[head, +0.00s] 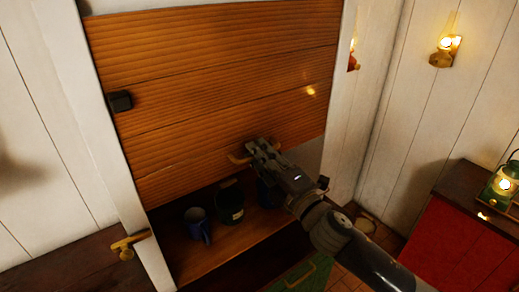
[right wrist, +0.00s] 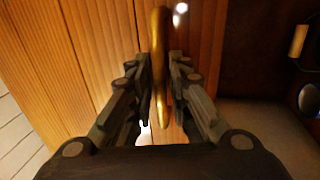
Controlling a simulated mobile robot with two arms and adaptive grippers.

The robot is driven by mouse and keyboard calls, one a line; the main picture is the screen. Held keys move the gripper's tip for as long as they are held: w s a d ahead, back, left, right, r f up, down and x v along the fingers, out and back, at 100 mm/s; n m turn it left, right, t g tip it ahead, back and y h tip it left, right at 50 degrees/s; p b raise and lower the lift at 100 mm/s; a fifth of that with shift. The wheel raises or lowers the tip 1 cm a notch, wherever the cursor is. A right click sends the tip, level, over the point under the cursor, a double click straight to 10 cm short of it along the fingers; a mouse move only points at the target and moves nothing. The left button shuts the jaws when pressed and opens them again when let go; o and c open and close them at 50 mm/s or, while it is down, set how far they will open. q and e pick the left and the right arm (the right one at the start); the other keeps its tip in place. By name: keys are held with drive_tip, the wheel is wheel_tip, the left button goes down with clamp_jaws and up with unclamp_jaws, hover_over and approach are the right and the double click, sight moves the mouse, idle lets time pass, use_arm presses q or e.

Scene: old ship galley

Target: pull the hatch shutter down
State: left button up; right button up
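The hatch shutter (head: 215,75) is a panel of ribbed wooden slats. It covers the upper part of the hatch opening, and its lower edge stands above the shelf. A brass handle (head: 238,158) is on its lower part. My right gripper (head: 262,148) is at this handle. The shutter's wood (right wrist: 95,45) fills much of that view behind the fingers. My left gripper is not in view.
Below the shutter, a blue mug (head: 197,225) and a dark pot (head: 229,204) stand on the wooden shelf (head: 245,238). Another blue item is partly hidden behind my gripper. A black block (head: 120,101) sits at the shutter's left edge. A brass fitting (head: 128,246) is at lower left.

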drive_tip(key=shift+w, duration=0.1)
clamp_jaws()
drive_tip(key=shift+a+f, duration=0.1)
drive_tip(key=shift+f, duration=0.05)
